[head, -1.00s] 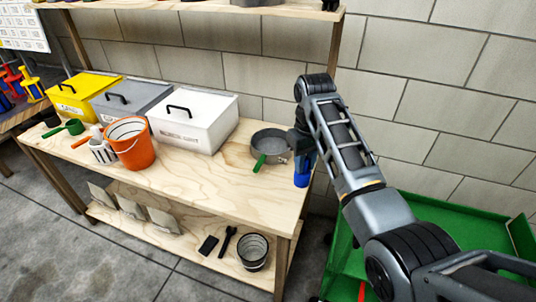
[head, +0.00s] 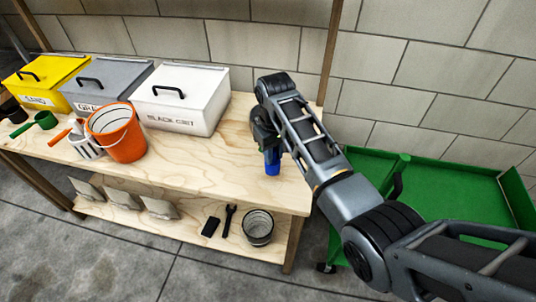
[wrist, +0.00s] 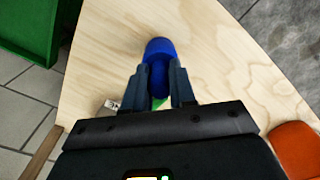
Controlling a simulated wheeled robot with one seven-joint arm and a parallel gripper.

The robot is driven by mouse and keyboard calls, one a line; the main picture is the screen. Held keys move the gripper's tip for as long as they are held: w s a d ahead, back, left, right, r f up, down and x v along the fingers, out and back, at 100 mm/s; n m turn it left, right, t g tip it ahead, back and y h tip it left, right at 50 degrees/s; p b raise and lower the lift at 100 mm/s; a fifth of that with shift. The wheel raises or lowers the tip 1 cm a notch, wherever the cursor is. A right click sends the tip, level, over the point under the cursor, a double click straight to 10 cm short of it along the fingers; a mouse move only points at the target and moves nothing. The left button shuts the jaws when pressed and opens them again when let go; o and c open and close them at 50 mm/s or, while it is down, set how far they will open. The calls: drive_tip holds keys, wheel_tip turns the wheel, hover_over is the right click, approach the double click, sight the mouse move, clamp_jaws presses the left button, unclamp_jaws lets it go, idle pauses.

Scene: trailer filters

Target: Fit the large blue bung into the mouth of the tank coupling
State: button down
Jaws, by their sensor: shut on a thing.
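The blue bung (head: 272,161) hangs from my gripper (head: 267,141) over the right end of the wooden bench. The wrist view shows the bung (wrist: 159,48) between the two dark fingers of my gripper (wrist: 158,85), which are shut on it. The bung sticks out beyond the fingertips, with bare bench top below. From these views I cannot tell its height above the bench. I cannot make out the tank coupling in any view.
The bench top (head: 215,168) is clear left of my gripper. A white lidded box (head: 181,100), an orange bucket (head: 117,135), and grey (head: 106,88) and yellow (head: 42,80) boxes stand further left. A green cart (head: 450,180) stands right of the bench.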

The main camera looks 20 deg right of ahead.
wheel_tip(320, 180, down, 3)
drive_tip(key=shift+r+b, duration=0.1)
drive_tip(key=shift+b, duration=0.75)
drive_tip(key=shift+r, duration=0.1)
drive_tip(key=c, duration=0.9)
unclamp_jaws()
drive_tip(key=shift+c, duration=0.2)
wheel_tip(320, 180, up, 12)
drive_tip(key=shift+r, duration=0.1)
